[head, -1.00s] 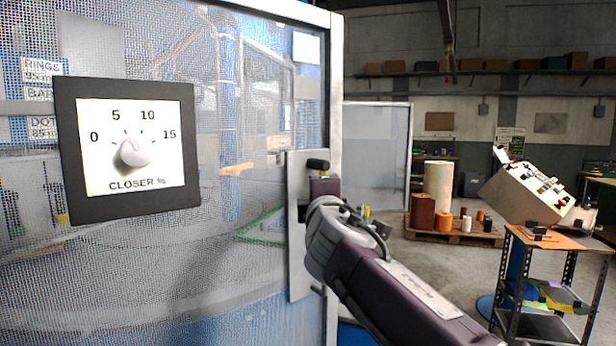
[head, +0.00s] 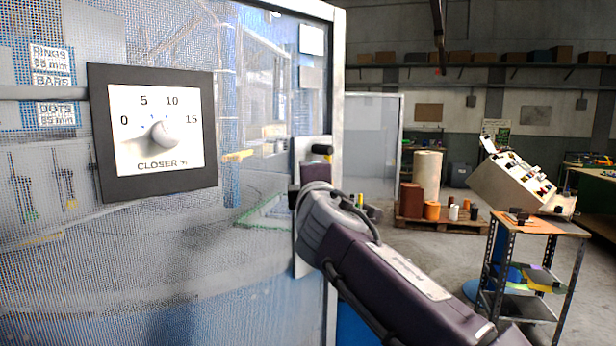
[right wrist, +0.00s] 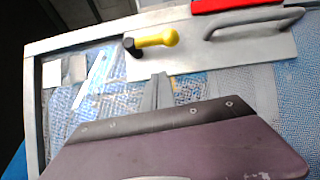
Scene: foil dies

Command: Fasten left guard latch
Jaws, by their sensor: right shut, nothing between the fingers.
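The guard latch shows in the right wrist view as a yellow lever (right wrist: 155,39) with a black round end (right wrist: 132,48). It lies across a pale metal plate (right wrist: 220,52) on the guard's edge. In the head view the black end (head: 322,149) shows at the top of the plate (head: 303,262), with a little yellow below it; my wrist hides much of the rest. My right gripper (right wrist: 160,90) is shut and empty, its fingertips just short of the plate, below the lever in the wrist view. I cannot tell whether they touch. My left gripper is in neither view.
A grey bar handle (right wrist: 255,24) and a red strip (right wrist: 235,4) are beside the lever. The mesh guard panel (head: 200,260) carries a closer dial (head: 155,130). A cart (head: 530,226) and a pallet of spools (head: 440,222) stand to the right, with open floor between.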

